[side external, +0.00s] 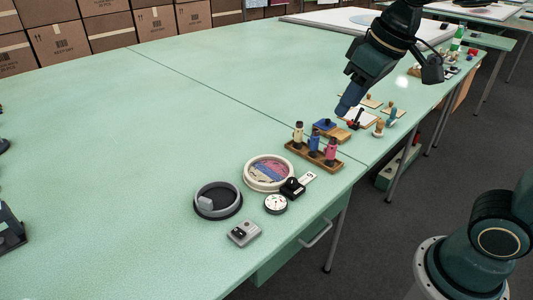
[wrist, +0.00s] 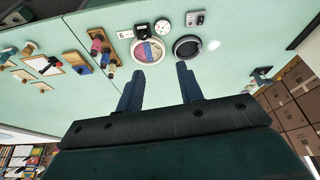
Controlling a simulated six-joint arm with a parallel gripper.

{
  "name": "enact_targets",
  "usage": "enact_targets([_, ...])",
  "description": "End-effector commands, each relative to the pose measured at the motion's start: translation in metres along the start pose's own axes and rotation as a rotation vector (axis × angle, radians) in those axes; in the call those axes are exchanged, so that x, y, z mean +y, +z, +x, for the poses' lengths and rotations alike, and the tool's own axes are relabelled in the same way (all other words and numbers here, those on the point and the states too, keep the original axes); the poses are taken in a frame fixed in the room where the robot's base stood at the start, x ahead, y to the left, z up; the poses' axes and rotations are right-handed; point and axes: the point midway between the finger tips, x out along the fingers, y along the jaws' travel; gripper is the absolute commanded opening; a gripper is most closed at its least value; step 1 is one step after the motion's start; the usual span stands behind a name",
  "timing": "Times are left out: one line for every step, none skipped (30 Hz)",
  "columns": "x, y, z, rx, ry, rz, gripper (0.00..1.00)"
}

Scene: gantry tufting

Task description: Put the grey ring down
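The grey ring (side external: 236,189) lies on the green table in the side view, with a dark round piece at its middle and lower edge and a small light grey block at its left. I cannot tell if it rests flat on the table or on the dark piece. It also shows in the wrist view (wrist: 176,44), beyond my fingertips.
A cream round frame (side external: 246,174) with pink and blue filling lies right of the ring. A dial (side external: 275,204), a black clip-like piece (side external: 292,187) and a grey box (side external: 243,233) are close by. A wooden rack (side external: 313,158) holds coloured spools. The table's left side is largely clear.

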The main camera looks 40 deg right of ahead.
Motion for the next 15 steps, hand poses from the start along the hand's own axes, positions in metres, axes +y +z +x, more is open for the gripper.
enact_targets([0.003, 0.014, -0.004, 0.017, 0.004, 0.012, 0.37])
enact_targets([0.004, 0.021, -0.006, 0.023, 0.006, 0.018, 0.37])
enact_targets([0.006, 0.031, -0.007, 0.034, 0.009, 0.025, 0.37])
enact_targets([0.007, 0.038, -0.009, 0.042, 0.012, 0.031, 0.37])
enact_targets([0.008, 0.045, -0.009, 0.05, 0.014, 0.037, 0.37])
enact_targets([0.01, 0.054, -0.01, 0.06, 0.017, 0.045, 0.37])
enact_targets([0.011, 0.061, -0.01, 0.068, 0.019, 0.05, 0.37])
enact_targets([0.011, 0.068, -0.011, 0.076, 0.021, 0.056, 0.37])
enact_targets([0.012, 0.077, -0.01, 0.085, 0.024, 0.063, 0.37])
enact_targets([0.013, 0.083, -0.01, 0.09, 0.027, 0.068, 0.37])
enact_targets([0.013, 0.088, -0.009, 0.097, 0.029, 0.072, 0.37])
enact_targets([0.014, 0.095, -0.009, 0.104, 0.031, 0.078, 0.37])
enact_targets([0.014, 0.1, -0.008, 0.11, 0.032, 0.081, 0.37])
enact_targets([0.015, 0.104, -0.007, 0.114, 0.034, 0.084, 0.37])
enact_targets([0.015, 0.108, -0.007, 0.119, 0.036, 0.088, 0.37])
